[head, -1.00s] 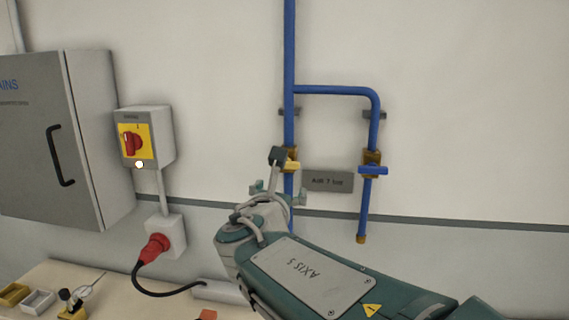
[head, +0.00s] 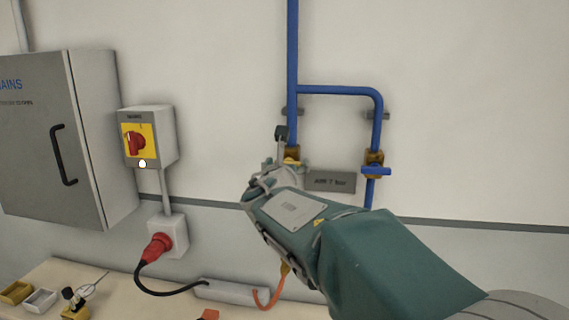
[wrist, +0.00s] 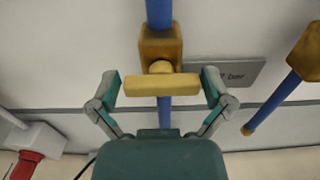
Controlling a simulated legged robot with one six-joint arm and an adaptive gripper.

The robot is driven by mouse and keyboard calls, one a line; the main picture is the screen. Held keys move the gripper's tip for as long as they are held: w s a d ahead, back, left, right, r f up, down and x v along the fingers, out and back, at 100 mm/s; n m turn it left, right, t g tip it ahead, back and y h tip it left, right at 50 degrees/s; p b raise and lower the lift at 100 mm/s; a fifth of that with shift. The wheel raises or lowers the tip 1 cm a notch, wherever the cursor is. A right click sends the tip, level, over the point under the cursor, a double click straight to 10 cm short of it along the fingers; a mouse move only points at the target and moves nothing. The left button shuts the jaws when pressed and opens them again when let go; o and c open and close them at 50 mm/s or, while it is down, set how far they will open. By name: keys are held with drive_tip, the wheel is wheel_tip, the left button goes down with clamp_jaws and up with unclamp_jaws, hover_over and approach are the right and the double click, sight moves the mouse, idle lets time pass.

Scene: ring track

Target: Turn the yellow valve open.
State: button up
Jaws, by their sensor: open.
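The yellow valve handle (wrist: 150,86) lies crosswise over the vertical blue pipe in the wrist view, below a brass valve body (wrist: 160,46). My gripper (wrist: 161,84) is open, with one teal finger beyond each end of the handle. Small gaps show between the fingers and the handle ends, and I see no clear contact. In the head view my gripper (head: 287,167) is in front of the yellow valve (head: 291,160), which is mostly hidden behind it. Only a little yellow and brass shows there.
A blue-handled valve (head: 376,171) sits on the branch pipe to the right. A grey sign (head: 332,182) is between the pipes. A yellow switch box (head: 147,137) with a red knob and a grey cabinet (head: 88,130) are on the left. A bench (head: 110,300) holds small items below.

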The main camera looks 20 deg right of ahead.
drive_tip(key=c, duration=0.8)
drive_tip(key=shift+m, duration=0.3)
drive_tip(key=m, duration=0.4)
drive_tip(key=shift+s+d, duration=0.1)
drive_tip(key=m, duration=0.4)
drive_tip(key=shift+d+f+m, duration=0.1)
drive_tip(key=shift+m, duration=0.3)
drive_tip(key=m, duration=0.4)
drive_tip(key=shift+s+f, duration=0.1)
drive_tip(key=shift+f, duration=0.05)
drive_tip(key=shift+f+m, duration=0.2)
drive_tip(key=shift+m, duration=2)
drive_tip(key=shift+f, duration=0.1)
